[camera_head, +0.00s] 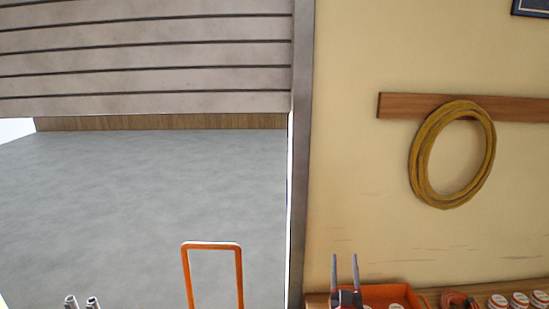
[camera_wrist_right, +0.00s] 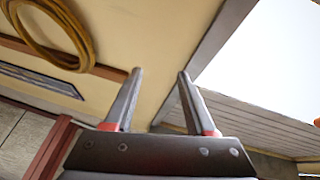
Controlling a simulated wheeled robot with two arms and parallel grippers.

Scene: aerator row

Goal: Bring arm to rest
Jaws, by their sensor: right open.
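My right gripper (camera_head: 345,259) stands at the bottom of the head view, right of the door frame. Its two fingers point up and are apart, with nothing between them. In the right wrist view the same gripper (camera_wrist_right: 160,76) is open and empty, with the wall and the door opening beyond its fingers. The rest of my right arm is out of view. I do not see my left gripper in either view.
An orange tray (camera_head: 385,293) sits on a wooden shelf (camera_head: 432,297) behind the right gripper. White-lidded jars (camera_head: 519,300) stand right of it. A yellow hose coil (camera_head: 425,155) hangs on the wall. An orange handle frame (camera_head: 239,275) and two metal tube ends (camera_head: 92,302) show lower left.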

